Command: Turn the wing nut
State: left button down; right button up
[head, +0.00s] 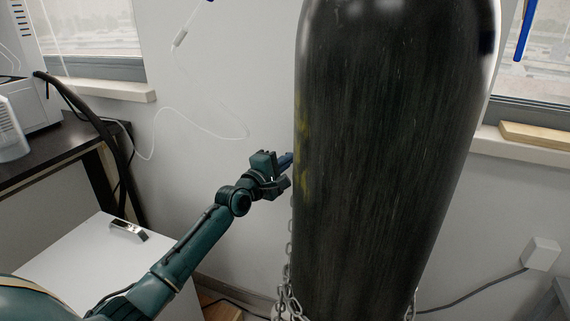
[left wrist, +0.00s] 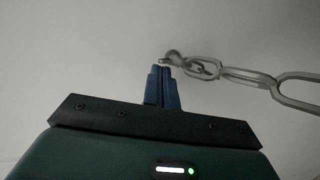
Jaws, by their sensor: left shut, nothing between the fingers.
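My left gripper (head: 287,161) is beside the left side of the large dark gas cylinder (head: 385,160). In the left wrist view its two blue fingers (left wrist: 165,70) are pressed together with nothing between them. A metal chain (left wrist: 245,76) runs from the right to just beyond the fingertips. A small grey metal piece (left wrist: 172,56) shows at the chain's end; I cannot tell whether it is the wing nut. I cannot tell whether the fingertips touch it. No wing nut is clearly seen in the head view. My right gripper is out of view.
The chain (head: 290,245) also hangs at the cylinder's lower left. A white cabinet (head: 75,262) with a small metal object (head: 129,230) on it stands at lower left, near a dark table (head: 60,145). A pale wall (head: 215,60) stands behind. A white wall box (head: 541,253) is at right.

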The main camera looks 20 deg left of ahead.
pick_arm(q)
jog(key=shift+d+r+m+g+p, duration=0.15)
jog(key=shift+r+m+g+p, duration=0.15)
jog(key=shift+m+p, duration=1)
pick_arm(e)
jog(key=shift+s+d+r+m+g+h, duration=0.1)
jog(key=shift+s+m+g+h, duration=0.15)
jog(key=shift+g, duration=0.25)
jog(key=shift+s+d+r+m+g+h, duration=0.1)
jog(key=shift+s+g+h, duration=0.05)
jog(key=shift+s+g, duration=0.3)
pick_arm(q)
jog(key=shift+m+p, duration=0.3)
jog(key=shift+p, duration=0.15)
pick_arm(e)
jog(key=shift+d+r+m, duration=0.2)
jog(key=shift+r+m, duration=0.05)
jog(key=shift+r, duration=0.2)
pick_arm(q)
jog(key=shift+d, duration=0.1)
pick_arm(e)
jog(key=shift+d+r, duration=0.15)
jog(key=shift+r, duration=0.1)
